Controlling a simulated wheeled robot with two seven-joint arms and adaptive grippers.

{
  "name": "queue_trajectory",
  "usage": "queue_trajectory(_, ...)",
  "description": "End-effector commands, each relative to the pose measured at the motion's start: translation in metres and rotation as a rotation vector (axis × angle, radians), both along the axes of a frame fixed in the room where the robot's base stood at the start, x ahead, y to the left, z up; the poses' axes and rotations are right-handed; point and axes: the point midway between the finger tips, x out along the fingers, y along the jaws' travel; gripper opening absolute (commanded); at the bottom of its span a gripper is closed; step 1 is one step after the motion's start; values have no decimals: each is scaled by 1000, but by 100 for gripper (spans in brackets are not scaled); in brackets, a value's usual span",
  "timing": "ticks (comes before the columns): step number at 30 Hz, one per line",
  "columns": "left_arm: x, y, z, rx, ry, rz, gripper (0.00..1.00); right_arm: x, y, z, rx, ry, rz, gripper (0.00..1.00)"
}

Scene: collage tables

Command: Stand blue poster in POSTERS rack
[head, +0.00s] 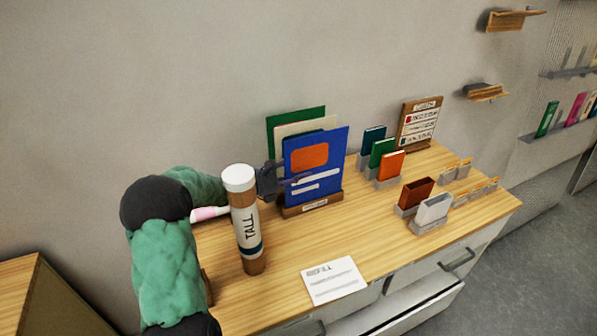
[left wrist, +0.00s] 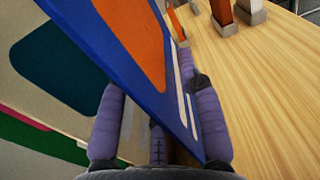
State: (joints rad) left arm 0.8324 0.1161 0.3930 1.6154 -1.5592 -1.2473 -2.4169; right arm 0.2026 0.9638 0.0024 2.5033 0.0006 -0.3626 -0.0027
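The blue poster (head: 315,160), with an orange block and white lines, stands nearly upright at the front of the brown POSTERS rack (head: 314,206). Its lower edge meets the rack; how deep it sits is hidden. My right gripper is out of view.
Green (head: 296,115) and cream posters stand behind the blue one. A tall labelled tube (head: 246,225) stands before my left forearm. A white card (head: 333,280) lies at the front. Small racks with books (head: 391,165) stand right. The table's middle is clear.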

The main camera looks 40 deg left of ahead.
Motion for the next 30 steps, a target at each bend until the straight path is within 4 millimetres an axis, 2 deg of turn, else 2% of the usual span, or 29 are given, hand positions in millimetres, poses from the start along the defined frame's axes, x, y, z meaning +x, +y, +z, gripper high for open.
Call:
queue_trajectory(6, 0, 0, 0, 0, 0, 0, 35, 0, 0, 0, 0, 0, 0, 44)
queue_trajectory(10, 0, 0, 8, 2, -1, 0, 35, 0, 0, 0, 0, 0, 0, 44)
queue_trajectory(24, 0, 0, 84, 3, -1, 0, 35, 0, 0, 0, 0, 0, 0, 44)
queue_trajectory(30, 0, 0, 99, 0, 0, 0, 35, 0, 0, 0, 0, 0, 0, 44)
